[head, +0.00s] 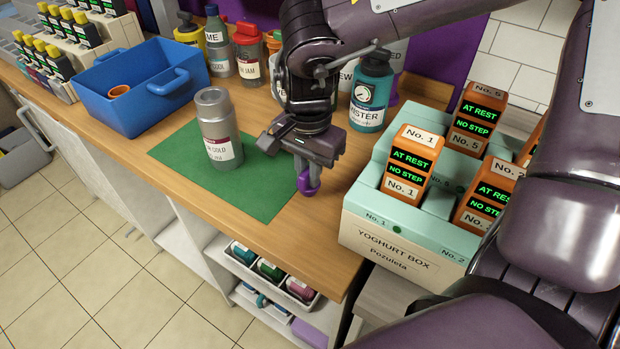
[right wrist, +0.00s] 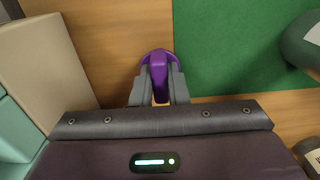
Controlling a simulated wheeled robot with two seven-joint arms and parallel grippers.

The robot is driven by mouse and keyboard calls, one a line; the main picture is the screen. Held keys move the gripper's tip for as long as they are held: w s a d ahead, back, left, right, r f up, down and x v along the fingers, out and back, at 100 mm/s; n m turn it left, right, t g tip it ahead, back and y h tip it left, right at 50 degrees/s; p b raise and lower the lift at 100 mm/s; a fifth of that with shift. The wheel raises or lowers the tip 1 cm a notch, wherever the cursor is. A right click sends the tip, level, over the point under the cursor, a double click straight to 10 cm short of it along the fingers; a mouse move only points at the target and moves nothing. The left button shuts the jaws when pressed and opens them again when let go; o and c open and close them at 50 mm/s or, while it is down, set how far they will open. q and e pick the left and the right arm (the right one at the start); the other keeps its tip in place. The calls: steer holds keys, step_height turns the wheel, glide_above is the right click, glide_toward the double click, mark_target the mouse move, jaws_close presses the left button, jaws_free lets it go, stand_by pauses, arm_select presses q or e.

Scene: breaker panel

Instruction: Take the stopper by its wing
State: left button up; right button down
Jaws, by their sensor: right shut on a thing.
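The purple stopper (head: 308,183) is on or just above the wooden counter, beside the right edge of the green mat. My right gripper (head: 304,170) points down over it and is shut on its raised wing. In the right wrist view the stopper (right wrist: 157,62) sits between the two grey fingertips (right wrist: 158,82), with its round rim showing beyond them. Whether its underside touches the counter cannot be told. My left gripper is not in view.
A grey bottle (head: 217,130) stands on the green mat (head: 262,190). A blue basket (head: 135,88) is at left, a teal bottle (head: 371,92) behind my gripper. The yoghurt box (head: 400,235) with orange units (head: 408,160) stands close at right. The counter's front edge is near.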

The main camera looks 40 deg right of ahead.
steer(key=shift+s+f, duration=0.25)
steer(key=shift+s, duration=0.05)
steer(key=shift+w+d+r+p, duration=0.1)
steer(key=shift+w+r+p, duration=0.05)
steer(key=shift+r+p, duration=0.3)
steer(key=shift+w+d+r+p, duration=0.1)
steer(key=shift+w+r+p, duration=0.05)
steer(key=shift+r+p, duration=0.25)
steer(key=shift+a+r+p, duration=0.1)
steer(key=shift+r+p, duration=0.65)
steer(key=shift+r, duration=0.45)
